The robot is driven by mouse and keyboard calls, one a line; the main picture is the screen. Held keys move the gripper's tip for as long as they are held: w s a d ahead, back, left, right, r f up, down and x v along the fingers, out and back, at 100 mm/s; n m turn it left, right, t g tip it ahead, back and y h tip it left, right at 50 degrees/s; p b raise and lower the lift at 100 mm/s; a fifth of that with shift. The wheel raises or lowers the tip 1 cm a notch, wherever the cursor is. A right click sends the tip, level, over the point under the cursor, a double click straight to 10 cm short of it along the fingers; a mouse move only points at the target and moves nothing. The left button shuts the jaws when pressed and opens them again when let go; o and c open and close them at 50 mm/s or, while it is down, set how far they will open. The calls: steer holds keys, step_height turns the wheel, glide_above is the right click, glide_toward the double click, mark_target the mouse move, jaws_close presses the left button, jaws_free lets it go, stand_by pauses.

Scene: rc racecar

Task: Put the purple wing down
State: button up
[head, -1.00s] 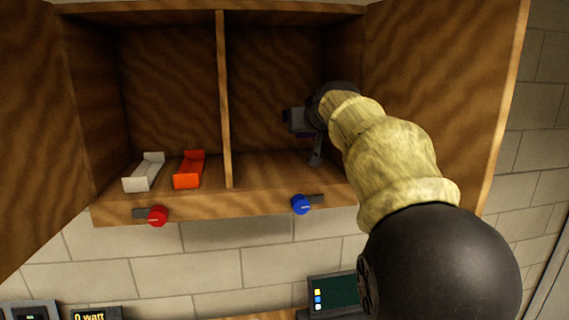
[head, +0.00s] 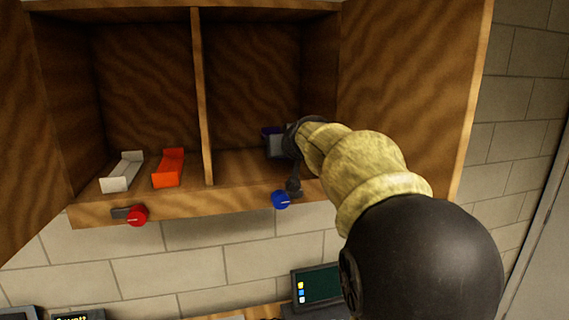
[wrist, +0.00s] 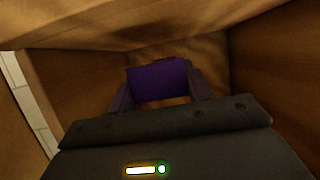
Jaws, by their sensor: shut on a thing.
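The purple wing (wrist: 158,82) sits between the two fingers of my gripper (wrist: 160,90) in the wrist view. My gripper is shut on it. In the head view my gripper (head: 274,142) is inside the right compartment of the wooden cabinet (head: 140,208), just above its floor. Only a sliver of the purple wing (head: 270,131) shows there, the rest being hidden by my gripper. I cannot tell whether the wing touches the cabinet floor.
A white wing (head: 122,172) and an orange wing (head: 168,168) lie in the left compartment, beyond the divider (head: 203,100). A red knob (head: 137,215) and a blue knob (head: 281,199) are on the front edge. The open right door (head: 410,80) is beside my arm.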

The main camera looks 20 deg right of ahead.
mark_target(284, 173)
steer(key=shift+f, duration=0.1)
steer(key=shift+f+b, duration=0.45)
steer(key=shift+f, duration=1.3)
steer(key=shift+f, duration=0.15)
steer(key=o, duration=0.9)
steer(key=shift+o, duration=0.2)
